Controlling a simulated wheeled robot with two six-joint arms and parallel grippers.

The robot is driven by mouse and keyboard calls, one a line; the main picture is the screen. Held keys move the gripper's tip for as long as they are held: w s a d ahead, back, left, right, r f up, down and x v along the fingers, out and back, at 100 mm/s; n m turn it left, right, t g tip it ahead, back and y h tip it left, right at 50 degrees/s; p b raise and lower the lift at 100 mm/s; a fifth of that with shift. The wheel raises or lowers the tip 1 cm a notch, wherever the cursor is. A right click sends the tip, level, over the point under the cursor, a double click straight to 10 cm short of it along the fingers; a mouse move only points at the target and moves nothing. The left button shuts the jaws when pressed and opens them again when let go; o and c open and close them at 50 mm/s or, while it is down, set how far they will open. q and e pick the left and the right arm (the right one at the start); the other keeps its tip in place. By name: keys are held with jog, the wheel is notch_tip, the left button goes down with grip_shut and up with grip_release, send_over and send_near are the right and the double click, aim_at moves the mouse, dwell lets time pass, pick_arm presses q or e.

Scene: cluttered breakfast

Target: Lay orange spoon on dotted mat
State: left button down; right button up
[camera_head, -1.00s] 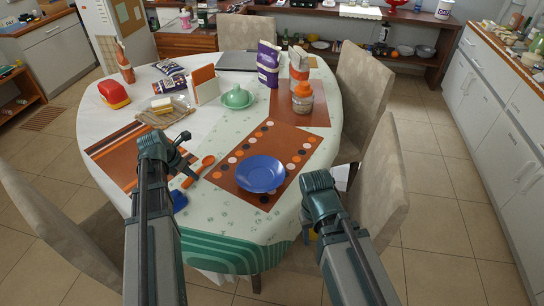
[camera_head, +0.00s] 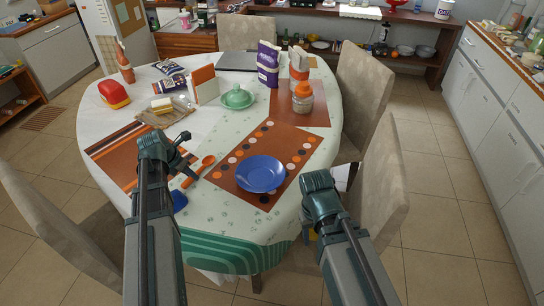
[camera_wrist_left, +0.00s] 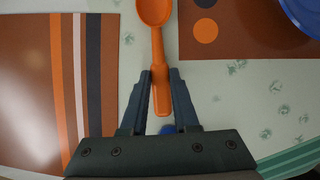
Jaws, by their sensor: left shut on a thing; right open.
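The orange spoon (camera_head: 208,160) is beside the left edge of the dotted mat (camera_head: 226,180), apart from it. The mat is brown with orange, white and dark dots. In the left wrist view the spoon (camera_wrist_left: 158,45) has its bowl pointing away and its handle between the fingers of my left gripper (camera_wrist_left: 160,75), which is shut on the handle. That view also shows a corner of the dotted mat (camera_wrist_left: 250,45) to the right. In the head view my left gripper (camera_head: 186,150) is over the table.
A striped mat (camera_head: 112,155) is left of my left gripper. A blue thing (camera_head: 178,201), partly hidden, lies near the spoon's handle. Chairs (camera_head: 375,190) stand close on the right. The mat's left part is bare.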

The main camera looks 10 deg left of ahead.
pick_arm(q)
jog(key=shift+r+p, duration=2.5)
jog(key=shift+p, duration=0.05)
